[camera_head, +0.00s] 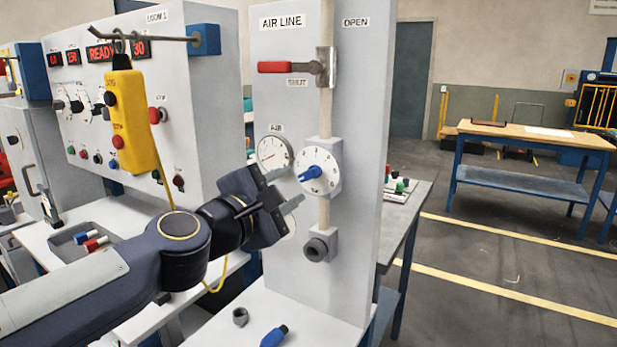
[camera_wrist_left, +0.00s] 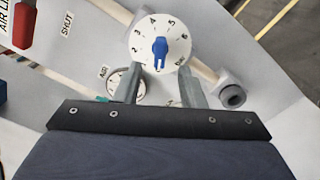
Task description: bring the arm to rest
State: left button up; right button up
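My left gripper (camera_head: 286,188) is in front of the white air line panel (camera_head: 350,120), just left of and below the numbered white dial (camera_head: 318,160) with its blue knob (camera_head: 311,173). In the left wrist view its two fingers (camera_wrist_left: 161,68) are spread with nothing between them. The blue knob (camera_wrist_left: 160,50) shows just beyond the fingertips; the gap to it is hard to judge. My right gripper is in neither view.
A red-handled valve (camera_head: 288,67) lies crosswise above a round gauge (camera_head: 274,153). A yellow pendant (camera_head: 132,120) hangs from a hook close to my left arm. A grey fitting (camera_head: 240,316) and a blue-handled piece (camera_head: 273,337) lie on the bench below.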

pick_arm(q)
jog(key=shift+s+a, duration=0.2)
jog(key=shift+s, duration=0.05)
jog(key=s+a+f+m+g+y+p, duration=0.3)
jog(key=s+a+f+m, duration=0.4)
jog(key=s, duration=0.6)
jog(key=s+a+f+m+g+y+p, duration=0.2)
jog(key=s+a+f+m+g+p, duration=0.3)
jog(key=s+a+f+m, duration=0.3)
jog(key=s+a+f+p, duration=0.1)
jog(key=s+a+f, duration=0.2)
jog(key=s+f, duration=0.1)
jog(key=shift+s+a+f+g+y+p, duration=0.35)
jog(key=shift+s+a+g+y, duration=0.05)
jog(key=shift+s, duration=0.15)
